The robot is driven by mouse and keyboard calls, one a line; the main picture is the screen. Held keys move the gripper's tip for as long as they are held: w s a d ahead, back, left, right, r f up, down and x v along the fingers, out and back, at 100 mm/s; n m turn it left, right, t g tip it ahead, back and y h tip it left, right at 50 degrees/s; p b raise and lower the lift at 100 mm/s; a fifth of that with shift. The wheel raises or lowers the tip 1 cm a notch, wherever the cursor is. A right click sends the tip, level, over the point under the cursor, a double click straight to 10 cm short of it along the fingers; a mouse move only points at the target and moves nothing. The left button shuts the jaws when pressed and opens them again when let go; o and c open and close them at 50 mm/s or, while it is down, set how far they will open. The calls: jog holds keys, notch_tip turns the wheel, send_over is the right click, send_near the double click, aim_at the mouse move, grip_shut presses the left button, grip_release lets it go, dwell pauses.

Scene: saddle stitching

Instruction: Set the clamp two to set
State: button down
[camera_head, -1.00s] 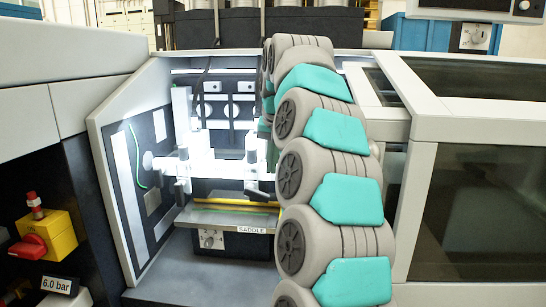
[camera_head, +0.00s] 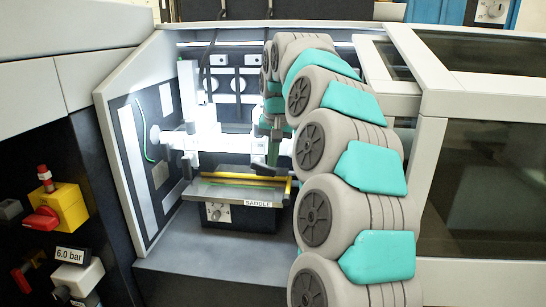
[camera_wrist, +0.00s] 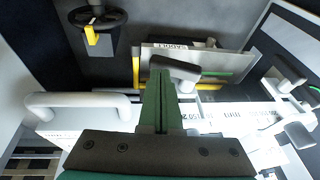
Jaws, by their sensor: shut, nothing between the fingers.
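Two clamps with dark levers sit on a pale bar inside the bright machine bay. In the head view, the left clamp lever (camera_head: 190,159) is clear of my arm, and the right clamp lever (camera_head: 263,168) is beside my gripper (camera_head: 273,150). I see no clamp numbers. In the wrist view, my gripper (camera_wrist: 163,82) has its green fingers shut together and empty. A dark grey lever (camera_wrist: 175,68) is right at the fingertips; I cannot tell whether they touch. The other clamp's lever (camera_wrist: 298,132) is at the right. My arm hides part of the bay's right side.
Below the bar is the saddle (camera_head: 225,192), with yellow edges and a SADDLE label. A dark handwheel (camera_wrist: 97,18) and a pale looped handle (camera_wrist: 75,103) show in the wrist view. A yellow box with a red knob (camera_head: 60,207) stands left, outside the bay.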

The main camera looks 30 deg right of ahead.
aim_at(273, 177)
jog(key=shift+s+d+f+t+y+b, duration=0.2)
jog(key=shift+f+t+y+b, duration=0.45)
jog(key=shift+y, duration=0.25)
jog(key=shift+d+f+t+b, duration=0.1)
jog(key=shift+f+t+b, duration=0.05)
jog(key=shift+t+b, duration=0.15)
jog(key=shift+s+d+f+b, duration=0.1)
jog(key=shift+s+f+b, duration=0.05)
jog(key=shift+f+b, duration=0.6)
jog(key=shift+f, duration=0.95)
jog(key=shift+w+a+f+b, duration=0.15)
jog(key=shift+a+f+b, duration=0.05)
jog(key=shift+f+b, duration=0.15)
jog(key=shift+w+a+f+b, duration=0.15)
jog(key=shift+f+b, duration=0.05)
jog(key=shift+f, duration=0.15)
jog(key=shift+a+f+m+y, duration=0.15)
jog(key=shift+m+y, duration=0.15)
jog(key=shift+y, duration=0.2)
jog(key=shift+w+r, duration=0.1)
jog(key=shift+r, duration=0.1)
